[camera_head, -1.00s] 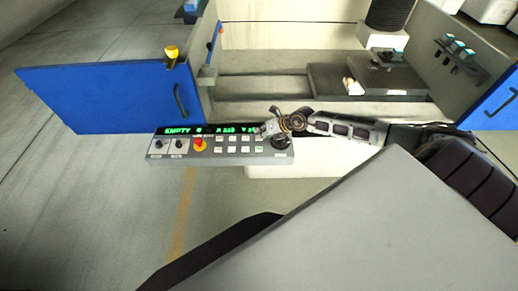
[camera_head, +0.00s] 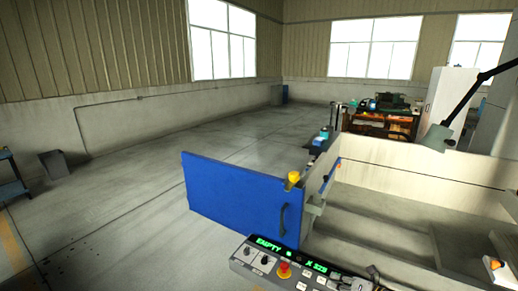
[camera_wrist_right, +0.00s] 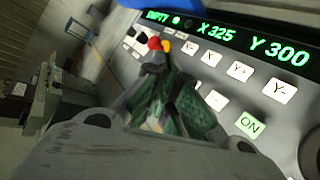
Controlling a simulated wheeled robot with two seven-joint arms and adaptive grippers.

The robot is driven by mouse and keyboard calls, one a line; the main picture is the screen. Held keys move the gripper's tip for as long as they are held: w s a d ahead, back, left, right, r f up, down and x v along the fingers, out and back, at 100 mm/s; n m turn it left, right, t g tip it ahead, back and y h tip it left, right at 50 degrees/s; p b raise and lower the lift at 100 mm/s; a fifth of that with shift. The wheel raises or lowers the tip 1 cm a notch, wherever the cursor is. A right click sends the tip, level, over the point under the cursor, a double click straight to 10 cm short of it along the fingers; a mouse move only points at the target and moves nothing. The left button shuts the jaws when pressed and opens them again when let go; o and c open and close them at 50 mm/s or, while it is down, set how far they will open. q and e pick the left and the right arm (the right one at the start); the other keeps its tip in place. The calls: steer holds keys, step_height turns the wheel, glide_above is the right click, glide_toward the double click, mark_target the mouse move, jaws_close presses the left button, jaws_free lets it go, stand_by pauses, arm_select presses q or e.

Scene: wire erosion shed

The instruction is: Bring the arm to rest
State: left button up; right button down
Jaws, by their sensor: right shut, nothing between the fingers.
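My right gripper (camera_head: 374,274) shows only in small part at the bottom edge of the head view, over the right part of the control panel (camera_head: 262,262). In the right wrist view the gripper (camera_wrist_right: 160,78) is shut and empty, its greenish fingers close together in front of the panel (camera_wrist_right: 210,60). The panel display reads EMPTY, X 325 and Y 300, above white keys and a green-lettered ON key (camera_wrist_right: 250,124). I cannot tell whether the fingertips touch the panel. Most of my right arm is outside the head view. My left gripper is not in view.
A blue machine door (camera_head: 235,205) stands open to the left of the panel. The machine's pale tank wall (camera_head: 415,185) is behind it. A red stop button (camera_head: 284,268) sits on the panel. A workbench (camera_head: 385,122) is far back. The floor at left is mostly clear.

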steer(key=a+r+m+t+h, duration=0.1)
steer(key=a+r+m+t, duration=0.1)
steer(key=r+m+t, duration=0.3)
steer(key=a+r+m+t+h, duration=0.2)
steer(key=a+r+m, duration=0.1)
steer(key=r+m, duration=0.3)
steer(key=s+d+f+m+g+h, duration=0.65)
steer(key=s+m+h, duration=0.25)
steer(key=m, duration=0.7)
steer(key=s+a+f+m+g+y, duration=0.1)
steer(key=s+a+f+g+y, duration=0.15)
steer(key=s, duration=0.55)
steer(key=s+a+f+m+g+y, duration=0.2)
steer(key=s+a+f+g, duration=0.15)
steer(key=s, duration=0.35)
steer(key=s+f+g+b, duration=0.2)
steer(key=s+f, duration=0.1)
steer(key=f, duration=3.2)
steer(key=s+d+f+b, duration=0.1)
steer(key=s+d+f, duration=0.1)
steer(key=s+f, duration=0.8)
steer(key=s+d+f+g+b, duration=0.1)
steer(key=s+f, duration=1)
steer(key=s, duration=0.1)
steer(key=shift+s+d+n, duration=0.15)
steer(key=shift+d+n, duration=0.15)
steer(key=shift+d, duration=0.1)
